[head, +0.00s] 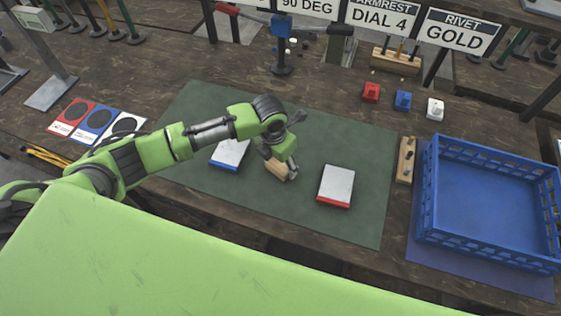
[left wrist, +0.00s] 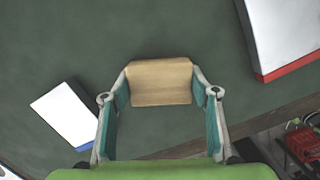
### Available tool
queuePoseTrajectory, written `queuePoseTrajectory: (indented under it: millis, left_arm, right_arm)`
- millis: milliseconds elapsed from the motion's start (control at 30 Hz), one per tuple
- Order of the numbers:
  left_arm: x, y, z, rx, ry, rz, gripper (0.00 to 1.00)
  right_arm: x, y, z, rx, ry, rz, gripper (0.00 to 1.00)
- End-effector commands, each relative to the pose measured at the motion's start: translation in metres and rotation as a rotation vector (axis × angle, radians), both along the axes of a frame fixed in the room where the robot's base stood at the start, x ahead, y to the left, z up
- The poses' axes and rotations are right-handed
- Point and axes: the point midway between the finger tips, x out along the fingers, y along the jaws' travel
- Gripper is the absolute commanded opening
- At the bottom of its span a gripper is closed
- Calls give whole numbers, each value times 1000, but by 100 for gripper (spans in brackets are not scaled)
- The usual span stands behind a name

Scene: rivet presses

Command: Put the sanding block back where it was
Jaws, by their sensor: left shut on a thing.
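The sanding block appears to be the tan wooden block (head: 275,169) over the middle of the green mat (head: 348,135). My left gripper (head: 284,171) comes down on it and is shut on it. In the left wrist view the same block (left wrist: 160,83) sits between the two fingers, touched from both sides. I cannot tell whether it rests on the mat or is held just above it. The gripper hides part of it in the head view. My right gripper is not in view.
A white block with a blue base (head: 230,154) lies left of the gripper, and one with a red base (head: 336,186) lies right. A wooden peg rack (head: 405,160) and a blue crate (head: 490,150) stand at the right. Red, blue and white pieces (head: 403,100) sit behind.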

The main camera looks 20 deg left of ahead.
Motion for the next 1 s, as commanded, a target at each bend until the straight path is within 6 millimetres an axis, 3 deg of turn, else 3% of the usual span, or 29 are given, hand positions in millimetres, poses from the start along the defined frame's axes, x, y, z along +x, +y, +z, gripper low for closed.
queuePoseTrajectory:
  millis: [67,100,133,567,667,1000]
  left_arm:
    - [0,0,-3,0,0,0,32]
    - [0,0,-2,0,0,0,65]
    - [0,0,-2,0,0,1,72]
    - [0,0,4,-1,-2,0,72]
    - [-1,1,17,-2,-2,1,72]
    - [-11,6,87,0,-4,0,72]
  right_arm:
    - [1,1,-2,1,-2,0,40]
    - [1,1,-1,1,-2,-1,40]
    - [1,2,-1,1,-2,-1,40]
    - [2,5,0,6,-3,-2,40]
    - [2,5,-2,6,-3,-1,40]
    - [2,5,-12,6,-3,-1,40]
